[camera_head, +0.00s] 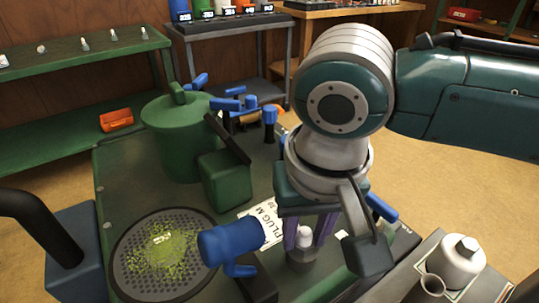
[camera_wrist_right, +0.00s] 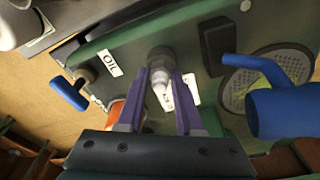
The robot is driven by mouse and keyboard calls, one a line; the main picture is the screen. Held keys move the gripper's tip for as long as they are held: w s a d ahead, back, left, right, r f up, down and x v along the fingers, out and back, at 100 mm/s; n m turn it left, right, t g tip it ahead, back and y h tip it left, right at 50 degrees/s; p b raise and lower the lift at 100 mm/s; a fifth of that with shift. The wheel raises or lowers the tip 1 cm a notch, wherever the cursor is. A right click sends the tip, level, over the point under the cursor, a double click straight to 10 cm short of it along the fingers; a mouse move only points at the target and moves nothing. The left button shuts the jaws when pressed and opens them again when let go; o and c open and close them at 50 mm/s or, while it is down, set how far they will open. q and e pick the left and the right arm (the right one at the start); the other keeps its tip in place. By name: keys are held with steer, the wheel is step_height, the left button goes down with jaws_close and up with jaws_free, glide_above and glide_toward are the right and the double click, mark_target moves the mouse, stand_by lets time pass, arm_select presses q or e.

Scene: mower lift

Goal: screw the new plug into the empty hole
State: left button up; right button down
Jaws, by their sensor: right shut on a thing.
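My right gripper (camera_head: 304,232) comes down from above with its two purple fingers, and is shut on a small pale plug (camera_head: 304,236). The plug is upright between the fingertips, directly over a grey round boss (camera_head: 302,259) on the green machine deck. In the right wrist view the pale plug (camera_wrist_right: 160,88) shows between the fingers (camera_wrist_right: 161,86), at the grey boss (camera_wrist_right: 160,58). The hole is hidden, and I cannot tell whether the plug's thread is in it. A white label reading PLUG (camera_head: 264,222) lies beside the boss. My left gripper is not in view.
A blue handled part (camera_head: 230,244) stands close left of the gripper, with a round mesh screen (camera_head: 160,255) of green clippings beyond. A green tank (camera_head: 180,135) and green box (camera_head: 224,180) rise behind. A pale tray with a white bottle (camera_head: 462,262) is at right.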

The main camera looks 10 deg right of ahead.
steer(key=m+p, duration=0.3)
steer(key=shift+s+a+r+m, duration=0.1)
steer(key=shift+r+m, duration=0.15)
steer(key=shift+m, duration=0.05)
steer(key=shift+f+m+h+p, duration=0.1)
steer(key=shift+m+h+p, duration=0.3)
steer(key=shift+m, duration=0.4)
steer(key=shift+f, duration=0.1)
steer(key=shift+m+g+p, duration=0.3)
steer(key=shift+m+p, duration=0.35)
steer(key=shift+m, duration=0.25)
steer(key=m+p, duration=0.1)
steer(key=m, duration=0.2)
steer(key=shift+m+h, duration=0.3)
steer(key=shift+m, duration=0.7)
steer(key=shift+g, duration=0.3)
